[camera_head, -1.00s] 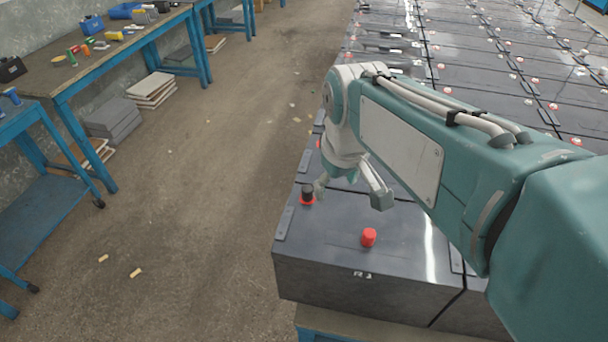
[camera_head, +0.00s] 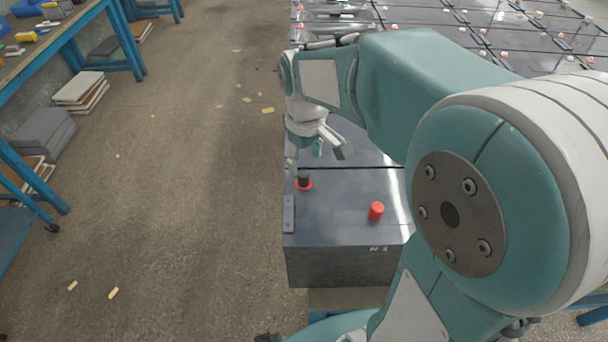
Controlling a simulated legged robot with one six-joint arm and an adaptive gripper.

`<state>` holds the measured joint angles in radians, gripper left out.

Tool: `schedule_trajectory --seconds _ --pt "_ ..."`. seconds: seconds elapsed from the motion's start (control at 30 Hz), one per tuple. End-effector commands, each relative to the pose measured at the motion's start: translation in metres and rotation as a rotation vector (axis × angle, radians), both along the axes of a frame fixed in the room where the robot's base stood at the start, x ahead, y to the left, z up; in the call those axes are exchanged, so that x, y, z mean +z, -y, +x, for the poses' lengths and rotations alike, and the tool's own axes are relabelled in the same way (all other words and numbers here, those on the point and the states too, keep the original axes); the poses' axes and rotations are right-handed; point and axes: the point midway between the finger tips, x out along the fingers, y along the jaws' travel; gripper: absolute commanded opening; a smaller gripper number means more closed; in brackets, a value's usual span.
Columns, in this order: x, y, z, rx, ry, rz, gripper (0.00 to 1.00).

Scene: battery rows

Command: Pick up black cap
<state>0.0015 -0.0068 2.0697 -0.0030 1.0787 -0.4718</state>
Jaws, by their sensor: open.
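The black cap (camera_head: 303,177) stands on a red ring on top of the near dark battery (camera_head: 335,228), close to its left edge. My gripper (camera_head: 312,160) is open and hangs over the battery, just above and behind the cap in the picture. One finger is close to the cap's upper left side; I cannot tell whether it touches. The other finger spreads out to the right, and nothing shows between the fingers. A red cap (camera_head: 376,211) sits on the same battery to the right of the black cap.
Rows of dark batteries (camera_head: 430,22) with small caps extend behind. My arm hides much of the right side. Blue-framed workbenches (camera_head: 75,30) stand at the left, with stacked slabs (camera_head: 82,88) on the floor. The floor (camera_head: 190,200) between is mostly clear.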

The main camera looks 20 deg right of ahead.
Motion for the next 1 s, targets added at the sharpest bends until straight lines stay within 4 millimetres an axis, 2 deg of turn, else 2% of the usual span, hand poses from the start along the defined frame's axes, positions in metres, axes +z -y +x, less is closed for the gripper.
schedule_trajectory --seconds 0.2,0.3,0.57,0.6,0.63,0.77,0.83,1.0 --pt "-0.034 -0.001 0.001 0.0 -0.005 0.003 0.78" --pt "-0.044 0.002 0.001 0.0 -0.002 0.007 0.78" --pt "-0.049 -0.002 0.002 0.0 0.0 0.004 0.78" --pt "-0.049 -0.002 0.001 0.0 0.001 0.003 0.74" --pt "-0.049 -0.002 0.001 0.0 0.001 0.003 0.61" --pt "-0.049 -0.002 0.001 0.0 0.001 0.003 0.25" --pt "-0.049 -0.002 0.001 0.0 0.0 0.004 0.19" --pt "-0.049 -0.002 0.001 0.0 0.0 0.004 0.18"
